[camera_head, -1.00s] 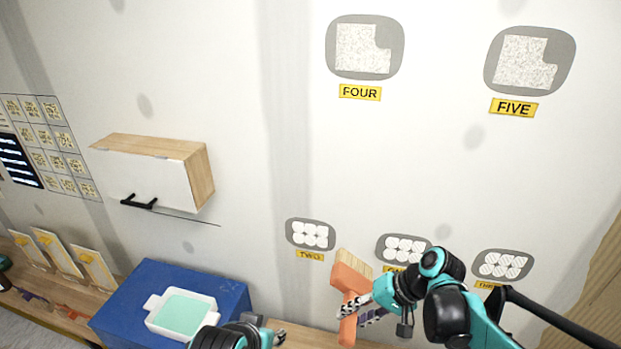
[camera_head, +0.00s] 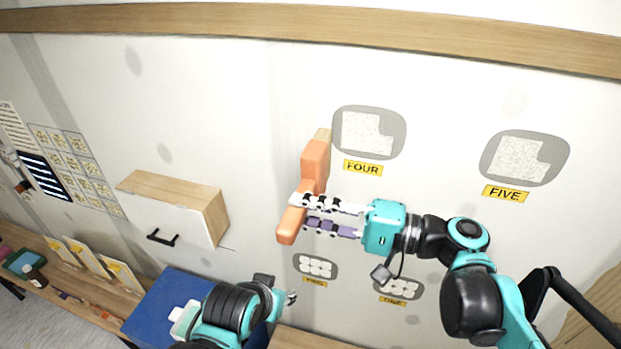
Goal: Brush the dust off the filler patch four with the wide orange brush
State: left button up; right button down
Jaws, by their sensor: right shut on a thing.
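Filler patch four (camera_head: 366,133) is a grey rounded area on the wall with a speckled whitish patch, above a yellow FOUR label (camera_head: 363,168). My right gripper (camera_head: 302,212) is shut on the handle of the wide orange brush (camera_head: 315,162). The brush is tilted, its bristle end up, just left of patch four. The bristles show only as a narrow tan strip; I cannot tell whether they touch the wall. My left gripper (camera_head: 284,298) is low in the picture near the blue box; its fingers are too small and turned to read.
Patch five (camera_head: 523,158) is on the wall to the right. Smaller patches (camera_head: 315,266) sit below. A wooden cabinet (camera_head: 177,208) with a black handle juts out at left. A blue box (camera_head: 160,303) stands on the bench. A wooden beam (camera_head: 300,27) crosses above.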

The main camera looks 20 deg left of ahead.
aim_at(322, 177)
jog(key=shift+s+r, duration=0.1)
jog(key=shift+r, duration=0.25)
jog(key=w+b, duration=0.1)
jog(key=w, duration=0.4)
jog(key=shift+f+b, duration=0.1)
jog(key=shift+b, duration=0.25)
jog(key=shift+w+d, duration=0.1)
jog(key=shift+w, duration=0.65)
jog(key=shift+w, duration=1.25)
dwell(1.4)
jog(key=shift+d, duration=0.1)
